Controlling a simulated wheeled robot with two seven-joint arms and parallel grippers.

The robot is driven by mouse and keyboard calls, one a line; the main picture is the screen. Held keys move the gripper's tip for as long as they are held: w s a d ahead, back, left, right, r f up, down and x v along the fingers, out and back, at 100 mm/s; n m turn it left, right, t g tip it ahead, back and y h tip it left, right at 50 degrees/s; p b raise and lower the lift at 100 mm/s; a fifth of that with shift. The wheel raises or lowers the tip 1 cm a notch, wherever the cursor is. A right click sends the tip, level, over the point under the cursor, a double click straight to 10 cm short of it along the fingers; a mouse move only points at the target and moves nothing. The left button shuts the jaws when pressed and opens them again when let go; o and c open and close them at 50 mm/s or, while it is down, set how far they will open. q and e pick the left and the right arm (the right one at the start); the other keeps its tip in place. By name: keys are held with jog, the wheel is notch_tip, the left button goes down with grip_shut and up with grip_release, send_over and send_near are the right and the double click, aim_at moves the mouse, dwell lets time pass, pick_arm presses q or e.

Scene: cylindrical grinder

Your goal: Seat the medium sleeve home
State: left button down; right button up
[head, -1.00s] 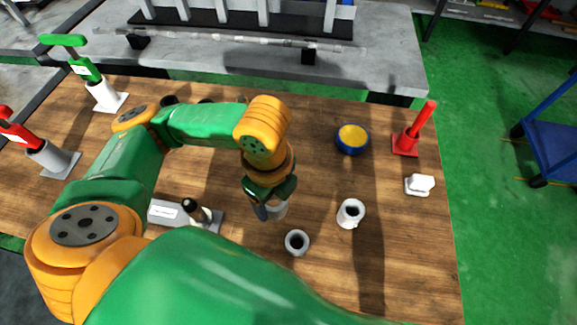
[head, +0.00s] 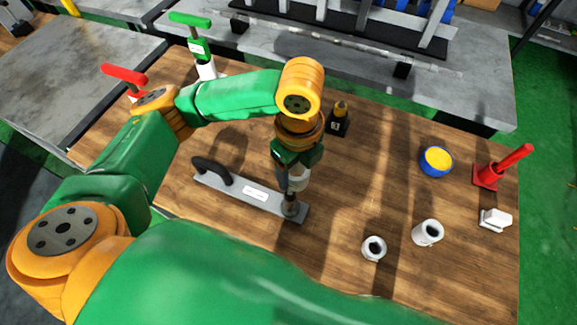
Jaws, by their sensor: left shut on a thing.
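My left gripper (head: 296,178) points down and is shut on a pale sleeve (head: 299,183), which I take to be the medium sleeve. The fingers hide part of it. Below is a grey base plate (head: 233,189) with a white label, a black curved handle at its left end and a dark post (head: 290,205) at its right end. The sleeve is above or at the top of this post; I cannot tell whether it is around it. Two other sleeves stand apart at the right: a short one (head: 374,249) and a taller one (head: 428,232). My right gripper is not in view.
A blue and yellow round container (head: 436,161), a red handled tool (head: 490,176) and a white block (head: 495,219) stand at the right. A small black and yellow item (head: 339,117) is behind my gripper. Green (head: 197,54) and red (head: 125,76) handled tools stand at the back left.

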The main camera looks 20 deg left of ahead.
pick_arm(q)
jog(key=f+b, duration=0.1)
jog(key=f, duration=0.1)
jog(key=a+f+b, duration=0.1)
jog(key=f+b, duration=0.1)
jog(key=f, duration=0.1)
jog(key=shift+s+a+f, duration=0.1)
jog(key=shift+s+f, duration=0.05)
jog(key=shift+f, duration=0.3)
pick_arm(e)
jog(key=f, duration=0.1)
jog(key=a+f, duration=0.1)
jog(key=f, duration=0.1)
pick_arm(q)
jog(key=shift+r, duration=0.1)
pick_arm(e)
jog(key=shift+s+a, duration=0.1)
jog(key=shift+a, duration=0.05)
pick_arm(q)
jog(key=shift+r+p, duration=0.1)
jog(key=shift+p, duration=0.2)
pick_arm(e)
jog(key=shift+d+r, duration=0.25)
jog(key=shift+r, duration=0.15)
